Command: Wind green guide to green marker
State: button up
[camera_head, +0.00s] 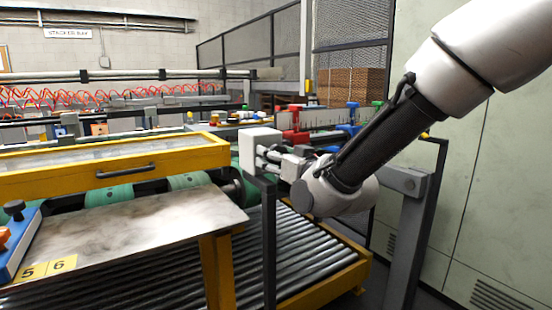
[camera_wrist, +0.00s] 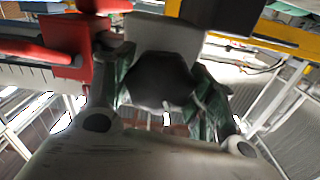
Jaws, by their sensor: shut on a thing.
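My gripper (camera_wrist: 160,95) is shut on a dark rounded knob (camera_wrist: 160,78), with one finger on each side of it. In the head view my gripper (camera_head: 272,157) is at the end of my arm, close to a white box on a black post, and the knob cannot be made out there. Behind my arm a small green piece (camera_head: 377,104) stands at the right end of a row with red and blue pieces. I cannot tell which part is the green guide or the green marker, nor whether the knob belongs to the guide.
A red block (camera_wrist: 70,45) sits close left of my gripper in the wrist view. The white box (camera_head: 260,141) stands beside the gripper.

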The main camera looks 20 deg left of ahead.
dwell(0.3)
jog(key=o, duration=1)
jog(key=shift+d, duration=0.1)
jog(key=v, duration=1.2)
jog(key=shift+f, duration=0.1)
